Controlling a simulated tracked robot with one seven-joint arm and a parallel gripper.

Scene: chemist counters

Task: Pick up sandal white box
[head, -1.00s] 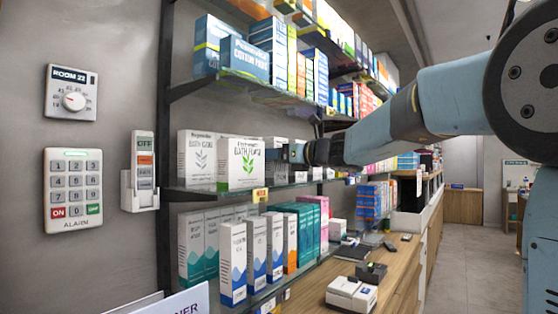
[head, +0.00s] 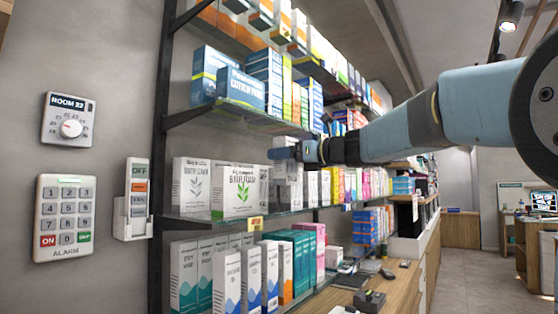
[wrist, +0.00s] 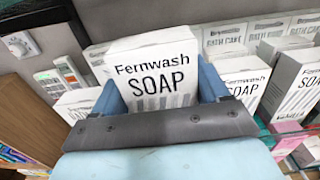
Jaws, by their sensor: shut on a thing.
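My gripper (wrist: 165,110) is shut on a white box (wrist: 155,70) lettered "Fernwash SOAP". The box sits between the two blue fingers, its front face towards the wrist camera and a little tilted in the picture. No "sandal" wording is readable on it. In the head view my gripper (head: 284,153) is at the middle shelf, right of the white bath boxes, with a white box (head: 289,173) at its fingers. The gripper partly covers this box, and I cannot tell whether its base touches the shelf.
White bath boxes (head: 238,192) stand left of my gripper on the glass shelf (head: 215,221). Another white soap box (wrist: 240,78) stands close on the right in the wrist view. Boxes fill the shelves above and below. A wall keypad (head: 63,216) is at the left.

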